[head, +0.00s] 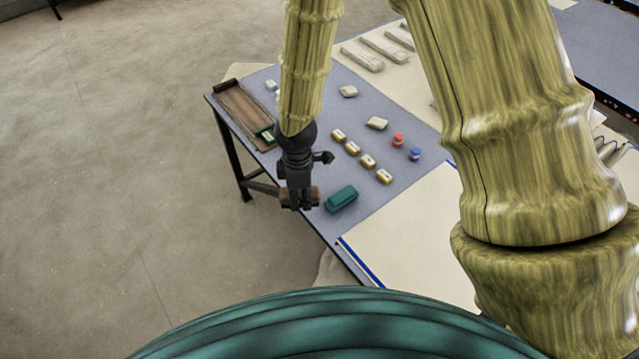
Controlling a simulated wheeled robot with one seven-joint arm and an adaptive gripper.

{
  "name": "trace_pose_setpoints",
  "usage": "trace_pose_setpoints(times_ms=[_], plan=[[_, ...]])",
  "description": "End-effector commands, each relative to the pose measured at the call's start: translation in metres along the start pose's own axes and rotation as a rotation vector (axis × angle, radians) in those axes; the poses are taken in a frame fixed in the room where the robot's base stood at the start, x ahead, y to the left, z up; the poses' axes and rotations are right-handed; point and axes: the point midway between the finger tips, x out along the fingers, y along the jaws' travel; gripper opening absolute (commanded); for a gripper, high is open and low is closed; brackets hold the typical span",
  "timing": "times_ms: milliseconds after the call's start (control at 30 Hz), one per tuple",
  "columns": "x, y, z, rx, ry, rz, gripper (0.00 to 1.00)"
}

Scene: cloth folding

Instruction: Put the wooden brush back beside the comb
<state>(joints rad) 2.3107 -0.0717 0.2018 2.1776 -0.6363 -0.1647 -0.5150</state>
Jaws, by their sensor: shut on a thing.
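My gripper (300,204) is shut on a brown wooden block-like thing, which I take to be the wooden brush (314,196). The brush shows on both sides of the fingers, and its middle is hidden by them. In the head view it appears at the near left edge of the grey-blue table, just left of a dark teal block (341,199). I cannot tell its height above the table. I cannot make out a comb for certain; the teal block shows no clear teeth at this size.
A brown wooden tray (240,108) lies at the table's far left, with a small green item (266,134) at its near end. Several yellowish blocks (352,148), a red piece (398,140) and a blue piece (415,154) stand mid-table. Cream cloth (400,225) covers the right.

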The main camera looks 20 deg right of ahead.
Motion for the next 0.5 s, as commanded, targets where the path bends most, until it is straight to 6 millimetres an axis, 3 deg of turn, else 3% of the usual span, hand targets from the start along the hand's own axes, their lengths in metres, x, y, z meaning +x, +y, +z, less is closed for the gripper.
trace_pose_setpoints(times_ms=[300,500], plan=[[0.013,-0.017,-0.014,-0.429,-0.003,0.000,0.08],[0.015,-0.022,-0.018,-0.563,-0.004,-0.001,0.08]])
